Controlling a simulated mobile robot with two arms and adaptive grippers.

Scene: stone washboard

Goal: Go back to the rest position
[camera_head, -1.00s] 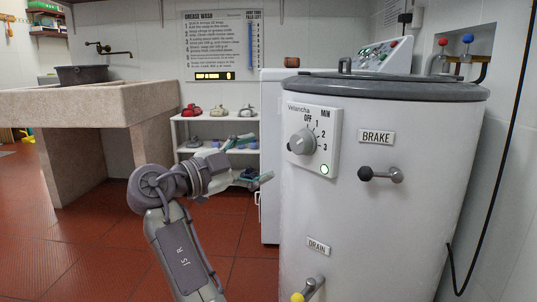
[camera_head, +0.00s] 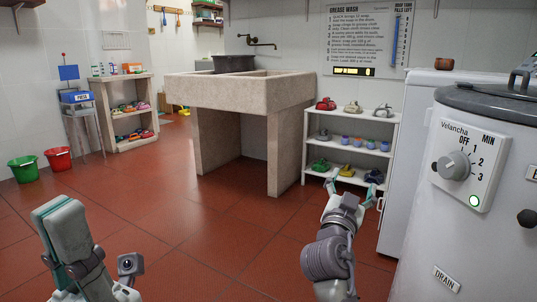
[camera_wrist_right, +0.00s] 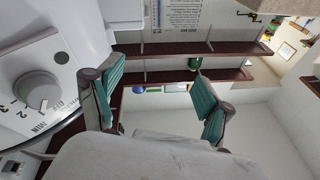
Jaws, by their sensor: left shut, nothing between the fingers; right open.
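My left gripper (camera_head: 58,222) is at the lower left of the head view, close to the camera, with teal edges showing on its grey fingers. It is shut and empty, raised over the open red floor. My right gripper (camera_head: 350,190) is right of the middle in the head view, pointing away from me. Its two fingers are apart with nothing between them. In the right wrist view its teal-padded fingers (camera_wrist_right: 157,98) are also spread and empty. The control knob (camera_wrist_right: 37,90) of the white machine shows left of them there.
The white machine (camera_head: 440,225) stands close at the right, with its knob (camera_head: 454,166) and lit green lamp. A low shelf (camera_head: 385,155) with small items is beyond my right gripper. The stone sink (camera_head: 240,92), buckets (camera_head: 57,159) and another shelf stand further left. The middle floor is clear.

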